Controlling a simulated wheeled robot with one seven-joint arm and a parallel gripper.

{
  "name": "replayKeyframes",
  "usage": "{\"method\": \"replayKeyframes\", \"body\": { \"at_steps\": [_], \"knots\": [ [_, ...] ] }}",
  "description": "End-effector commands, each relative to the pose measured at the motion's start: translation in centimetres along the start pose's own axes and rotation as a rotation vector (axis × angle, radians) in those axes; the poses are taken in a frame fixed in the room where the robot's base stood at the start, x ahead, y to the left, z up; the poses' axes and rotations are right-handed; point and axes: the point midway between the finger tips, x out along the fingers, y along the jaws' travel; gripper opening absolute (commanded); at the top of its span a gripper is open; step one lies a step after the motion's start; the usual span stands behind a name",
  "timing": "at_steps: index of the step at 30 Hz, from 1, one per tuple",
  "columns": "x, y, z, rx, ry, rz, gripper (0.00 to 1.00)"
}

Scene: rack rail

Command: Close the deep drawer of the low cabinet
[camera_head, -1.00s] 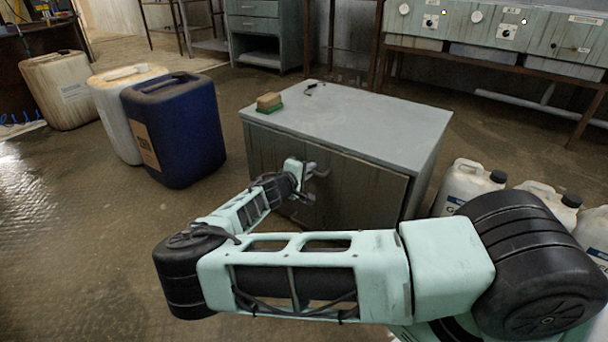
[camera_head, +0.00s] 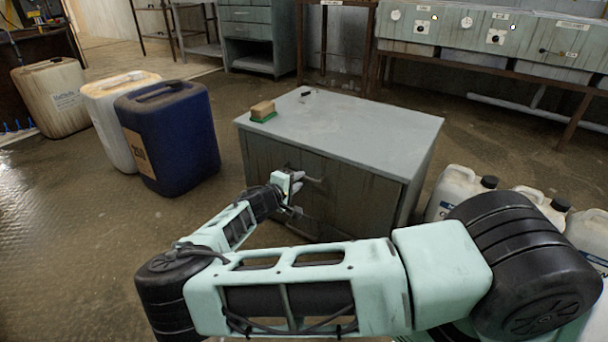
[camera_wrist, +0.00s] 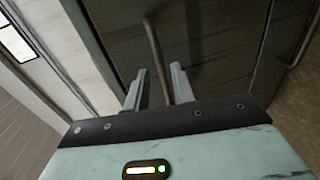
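The low cabinet (camera_head: 395,215) is grey-green with a pale flat top, and stands in the middle of the head view. My gripper (camera_head: 298,188) is at its front, beside a bar handle (camera_head: 313,179). In the wrist view, my gripper (camera_wrist: 158,88) has its two fingers apart. A thin bar handle (camera_wrist: 156,50) on a dark front panel (camera_wrist: 205,45) shows between them; I cannot tell whether they touch it. A seam and a second handle (camera_wrist: 302,38) lie to the right there. My arm hides part of the front. How far the deep drawer stands out is unclear.
A sponge (camera_head: 262,110) and a small dark item (camera_head: 306,92) lie on the cabinet top. A blue canister (camera_head: 172,140) and pale canisters stand left; white jugs (camera_head: 455,190) stand close at the right. Open floor lies at the front left.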

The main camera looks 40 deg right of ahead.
Motion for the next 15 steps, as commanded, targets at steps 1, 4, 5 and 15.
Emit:
{"method": "replayKeyframes", "body": {
  "at_steps": [1,4,5,15],
  "knots": [
    [-1.5,0.5,-0.1,-0.001,0.005,-0.001,0.25],
    [-3.9,0.4,-0.1,0.000,0.005,-0.001,0.25],
    [-4.6,0.4,-0.1,0.000,0.004,-0.001,0.25],
    [-11.1,0.2,0.0,0.001,0.001,0.000,0.25]
  ]
}}
